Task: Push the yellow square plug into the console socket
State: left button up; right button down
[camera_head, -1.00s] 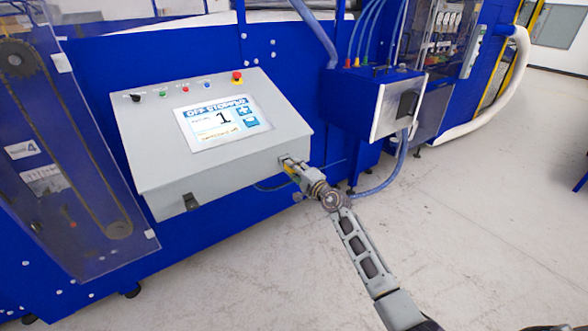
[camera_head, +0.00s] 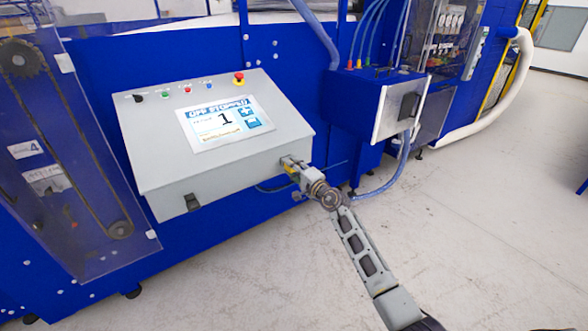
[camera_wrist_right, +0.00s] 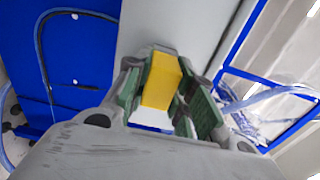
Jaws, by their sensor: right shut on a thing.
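The yellow square plug (camera_wrist_right: 161,82) is between the green-padded fingers of my right gripper (camera_wrist_right: 165,90) in the wrist view. My right gripper (camera_head: 289,164) is shut on it. In the head view the gripper is at the lower right corner of the grey console (camera_head: 160,168), and only a sliver of yellow shows at the fingers. In the wrist view the plug's far end is against or close to the grey console side (camera_wrist_right: 200,25); I cannot tell whether they touch. The socket is not visible. My left gripper is not in view.
The console has a lit screen (camera_head: 226,122) and a red button (camera_head: 239,78) on top. A blue machine stands behind it. A blue box with a metal cover (camera_head: 398,105) is to the right, with a blue hose (camera_head: 385,183) below. The floor at right is clear.

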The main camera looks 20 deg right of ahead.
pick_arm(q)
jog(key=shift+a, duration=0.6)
pick_arm(e)
jog(key=shift+w+r, duration=0.15)
jog(key=shift+w, duration=0.05)
jog(key=c, duration=1.1)
grip_release()
jog(key=shift+w+a, duration=0.1)
jog(key=shift+c, duration=0.2)
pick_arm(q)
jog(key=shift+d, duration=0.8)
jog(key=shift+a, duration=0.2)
pick_arm(e)
jog(key=shift+s, duration=0.25)
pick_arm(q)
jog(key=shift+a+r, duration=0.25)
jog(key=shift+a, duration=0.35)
pick_arm(e)
jog(key=shift+s+d, duration=0.25)
jog(key=shift+s, duration=0.05)
pick_arm(q)
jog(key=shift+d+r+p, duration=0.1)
jog(key=shift+p, duration=0.2)
pick_arm(e)
jog(key=shift+s+d, duration=0.1)
jog(key=shift+s, duration=0.25)
